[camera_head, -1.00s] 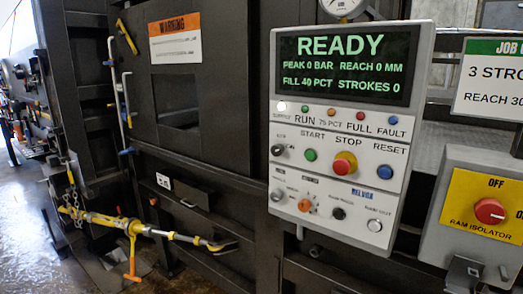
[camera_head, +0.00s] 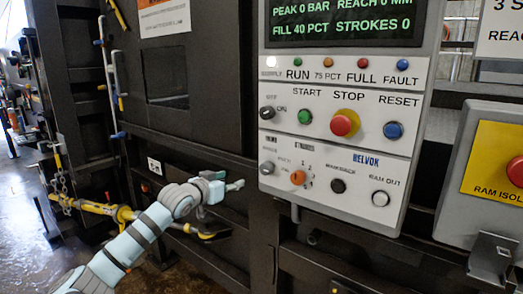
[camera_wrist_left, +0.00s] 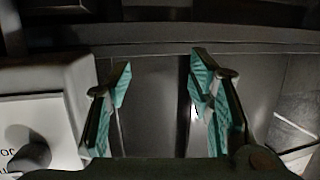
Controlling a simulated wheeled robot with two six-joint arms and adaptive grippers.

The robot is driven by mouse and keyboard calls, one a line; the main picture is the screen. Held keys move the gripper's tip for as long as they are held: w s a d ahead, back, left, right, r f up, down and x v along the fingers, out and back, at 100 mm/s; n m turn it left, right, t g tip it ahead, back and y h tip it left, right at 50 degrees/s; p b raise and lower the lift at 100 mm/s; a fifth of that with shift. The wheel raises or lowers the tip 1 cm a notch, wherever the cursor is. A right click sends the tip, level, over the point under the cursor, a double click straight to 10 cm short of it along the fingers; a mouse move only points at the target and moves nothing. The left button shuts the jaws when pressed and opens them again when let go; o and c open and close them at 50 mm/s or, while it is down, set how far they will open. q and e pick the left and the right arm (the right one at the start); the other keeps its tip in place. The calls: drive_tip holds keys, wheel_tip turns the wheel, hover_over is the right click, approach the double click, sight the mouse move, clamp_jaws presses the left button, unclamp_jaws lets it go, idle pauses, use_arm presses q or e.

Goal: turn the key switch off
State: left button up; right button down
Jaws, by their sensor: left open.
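The key switch (camera_head: 267,112) is a small dark knob at the upper left of the control panel (camera_head: 330,150), with OFF and ON lettering by it. I cannot tell which way its key points. My left gripper (camera_head: 240,185) is beside the panel's left edge, lower than the key switch, apart from it and seen side-on. In the left wrist view the left gripper (camera_wrist_left: 160,75) has its two teal fingers spread with nothing between them. A pale box with a dark round knob (camera_wrist_left: 28,150) shows at the left there. My right gripper is not in view.
A ram isolator box (camera_head: 487,170) stands at the right. A yellow-handled bar (camera_head: 100,208) is behind my left arm.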

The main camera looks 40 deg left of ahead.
use_arm(q)
drive_tip(key=s+d+r+m+t+h+b, duration=0.1)
drive_tip(key=s+d+r, duration=0.1)
drive_tip(key=r, duration=0.4)
drive_tip(key=s+d+r+m+t+b, duration=0.1)
drive_tip(key=s+d+r, duration=0.1)
drive_tip(key=r, duration=0.4)
drive_tip(key=m+t+h+b, duration=0.1)
drive_tip(key=m+b, duration=0.2)
approach(264, 114)
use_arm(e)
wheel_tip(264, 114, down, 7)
use_arm(q)
drive_tip(key=w+p, duration=0.2)
drive_tip(key=p, duration=0.2)
drive_tip(key=w+p, duration=0.3)
drive_tip(key=p, duration=0.1)
drive_tip(key=w+p, duration=0.3)
drive_tip(key=p, duration=0.2)
drive_tip(key=shift+a+r, duration=0.25)
drive_tip(key=shift+a, duration=0.05)
drive_tip(key=shift+w+a+f, duration=0.1)
drive_tip(key=shift+w+f, duration=0.2)
drive_tip(key=shift+w, duration=0.3)
drive_tip(key=shift+s, duration=0.1)
clamp_jaws()
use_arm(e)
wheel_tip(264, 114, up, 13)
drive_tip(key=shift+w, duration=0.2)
